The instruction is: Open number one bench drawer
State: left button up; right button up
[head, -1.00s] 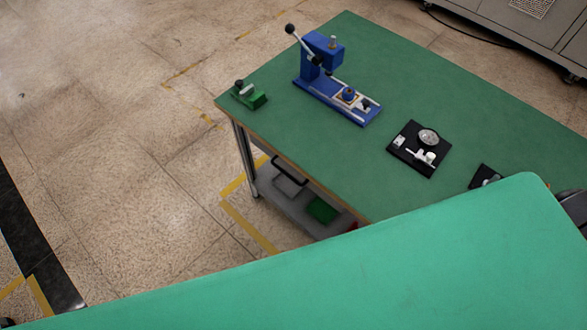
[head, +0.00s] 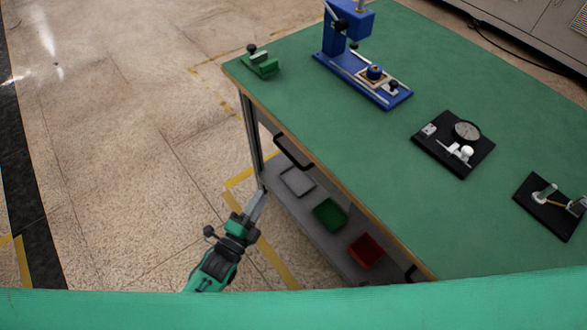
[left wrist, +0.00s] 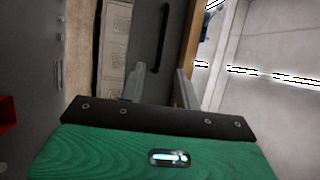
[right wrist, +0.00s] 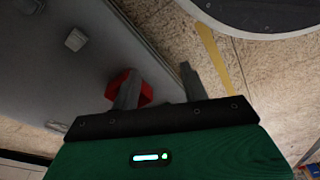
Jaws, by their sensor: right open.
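The bench (head: 330,110) has a green top. A black bar handle (head: 293,153) shows under its left front edge, on a drawer front that looks shut; I can read no number. A second dark handle (head: 412,273) shows farther right. My left gripper (head: 260,203) is in front of the bench's left end, lower than and apart from the first handle. In the left wrist view my left gripper (left wrist: 161,87) has its fingers apart and empty, with a black handle (left wrist: 160,38) beyond them. My right gripper (right wrist: 160,85) is open and empty in the right wrist view.
A lower shelf (head: 340,245) holds a grey tray, a green bin (head: 330,215) and a red bin (head: 366,250). On top stand a blue press (head: 360,75), a green fixture (head: 263,63) and black plates (head: 453,150). The floor to the left is clear.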

pick_arm(q)
jog(key=x, duration=1.4)
jog(key=shift+p, duration=0.35)
pick_arm(e)
jog(key=shift+s+d+f, duration=0.15)
jog(key=shift+s+f, duration=0.2)
jog(key=shift+f, duration=0.4)
pick_arm(q)
jog(key=shift+s, duration=0.1)
grip_shut()
jog(key=shift+a, duration=0.1)
pick_arm(e)
jog(key=shift+w, duration=0.1)
